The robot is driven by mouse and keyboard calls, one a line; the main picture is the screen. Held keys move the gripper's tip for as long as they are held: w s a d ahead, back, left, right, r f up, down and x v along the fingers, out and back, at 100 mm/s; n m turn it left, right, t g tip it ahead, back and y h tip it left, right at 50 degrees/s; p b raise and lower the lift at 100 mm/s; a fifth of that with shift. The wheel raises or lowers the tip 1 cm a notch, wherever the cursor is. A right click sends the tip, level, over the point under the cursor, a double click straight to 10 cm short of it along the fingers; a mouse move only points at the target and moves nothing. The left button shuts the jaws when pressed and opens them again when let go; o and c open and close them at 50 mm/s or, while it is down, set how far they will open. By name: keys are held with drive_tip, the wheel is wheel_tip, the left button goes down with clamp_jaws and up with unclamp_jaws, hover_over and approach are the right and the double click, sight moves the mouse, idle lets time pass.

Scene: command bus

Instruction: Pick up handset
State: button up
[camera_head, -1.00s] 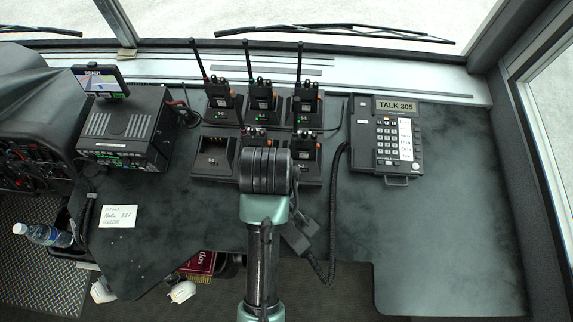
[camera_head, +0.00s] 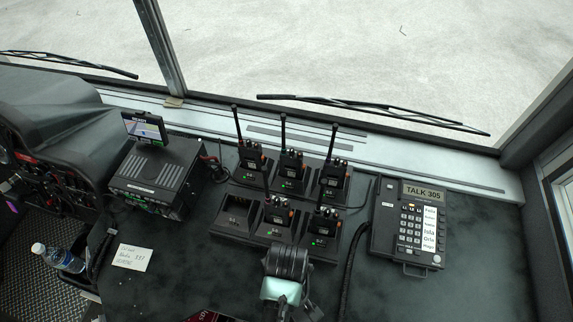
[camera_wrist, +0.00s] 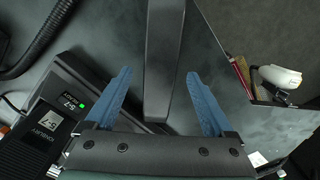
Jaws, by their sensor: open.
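The handset (camera_wrist: 165,55) is a long dark bar in the wrist view, running from the top edge down between my fingers. It lies over the dark desk, near the desk's front edge. My gripper (camera_wrist: 157,73) is open, with one blue finger on each side of the handset and a visible gap on both sides. The handset's lower end is close to the gripper body; whether it touches is unclear. In the head view my wrist (camera_head: 287,265) is at the bottom edge and hides most of the handset. The phone base (camera_head: 410,228) stands right, with its coiled cord (camera_head: 349,270) beside it.
A charger rack (camera_head: 232,222) with several radios (camera_head: 291,168) stands behind my wrist; its corner shows left in the wrist view. A radio unit with screen (camera_head: 155,175), a note (camera_head: 132,257) and a bottle (camera_head: 60,258) are left. The desk right of the phone is clear.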

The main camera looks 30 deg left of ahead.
drive_tip(key=shift+f, duration=1.35)
clamp_jaws()
